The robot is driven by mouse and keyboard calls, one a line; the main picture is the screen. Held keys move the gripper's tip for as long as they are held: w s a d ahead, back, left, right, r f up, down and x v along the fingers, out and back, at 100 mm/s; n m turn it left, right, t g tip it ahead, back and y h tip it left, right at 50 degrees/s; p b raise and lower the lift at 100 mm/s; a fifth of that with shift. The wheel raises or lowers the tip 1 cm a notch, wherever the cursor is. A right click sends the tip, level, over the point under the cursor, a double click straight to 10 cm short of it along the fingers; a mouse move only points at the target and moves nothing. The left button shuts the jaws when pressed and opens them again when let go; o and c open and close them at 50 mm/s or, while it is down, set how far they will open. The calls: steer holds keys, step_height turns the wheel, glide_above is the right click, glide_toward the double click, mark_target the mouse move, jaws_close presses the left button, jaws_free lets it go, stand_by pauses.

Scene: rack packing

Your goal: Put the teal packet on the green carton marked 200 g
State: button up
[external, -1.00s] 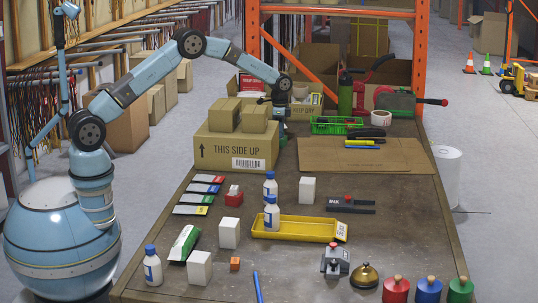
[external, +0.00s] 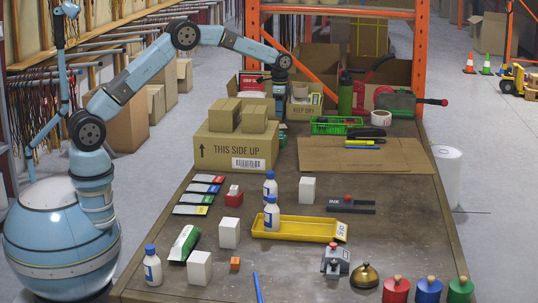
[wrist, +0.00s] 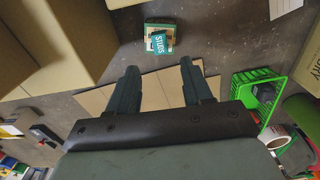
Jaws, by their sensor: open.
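The teal packet (wrist: 157,41), with white lettering that reads like "STUDS", lies on top of a small green and brown carton (wrist: 171,29) in the wrist view. The packet sits slightly turned, and the carton's edges show around it. I cannot read a 200 g mark on the carton. In the external view both are mostly hidden behind the large box. My gripper (wrist: 158,66) is open and empty, its two fingers apart. It is above the table and clear of the packet.
The large THIS SIDE UP box (external: 222,153) with smaller boxes on top stands close beside the carton. A green basket (external: 335,125) and a flat cardboard sheet (external: 365,155) lie to the right. Bare table shows around the carton.

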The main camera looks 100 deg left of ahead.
steer(key=shift+r, duration=1.45)
steer(key=shift+d+r, duration=0.1)
steer(key=s+d+r+t, duration=0.1)
steer(key=s+d+r, duration=0.2)
steer(key=d+r, duration=0.7)
steer(key=s+d+r+t, duration=0.1)
steer(key=s+d+r, duration=0.2)
steer(key=d+r, duration=0.75)
steer(key=s+d+r+t+y, duration=0.1)
steer(key=s+d+r, duration=0.1)
steer(key=s+d, duration=0.5)
steer(key=s+d+r, duration=0.3)
steer(key=s+d, duration=0.2)
steer(key=d, duration=0.4)
steer(key=s+d+f+t, duration=0.1)
steer(key=s+d, duration=0.3)
steer(key=s, duration=0.4)
steer(key=s+d+f, duration=0.2)
steer(key=s+d, duration=0.2)
steer(key=s, duration=0.4)
steer(key=s+d+f+t+h, duration=0.1)
steer(key=s+d, duration=0.3)
steer(key=s, duration=0.4)
steer(key=shift+d+f+t, duration=0.3)
steer(key=shift+d+f, duration=0.1)
steer(key=shift+f, duration=0.45)
